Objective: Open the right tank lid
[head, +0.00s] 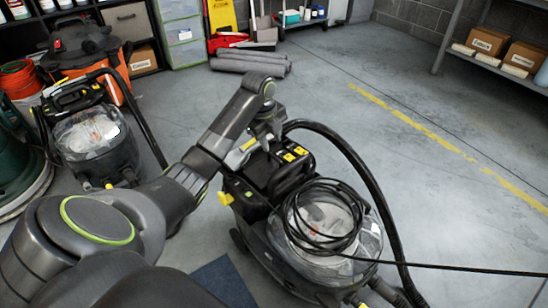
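A black floor-cleaning machine stands at the centre right. Its clear tank lid (368,238) is a rounded dome at the front and looks closed. A coiled black cable (322,222) lies over the dome and hides part of it. Behind the dome is the machine's black upper housing (272,178) with yellow markings. My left gripper (250,147) is at the back of this housing, pointing down. Whether it touches the housing, and whether its fingers are open or shut, I cannot tell. My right gripper is not in view.
A similar machine with a clear dome (88,132) stands at the left, by an orange vacuum (125,88). A black hose (365,175) arches right of the nearer machine, and a taut cable (460,267) runs right. Grey rolls (250,62) lie behind. The floor at right is clear.

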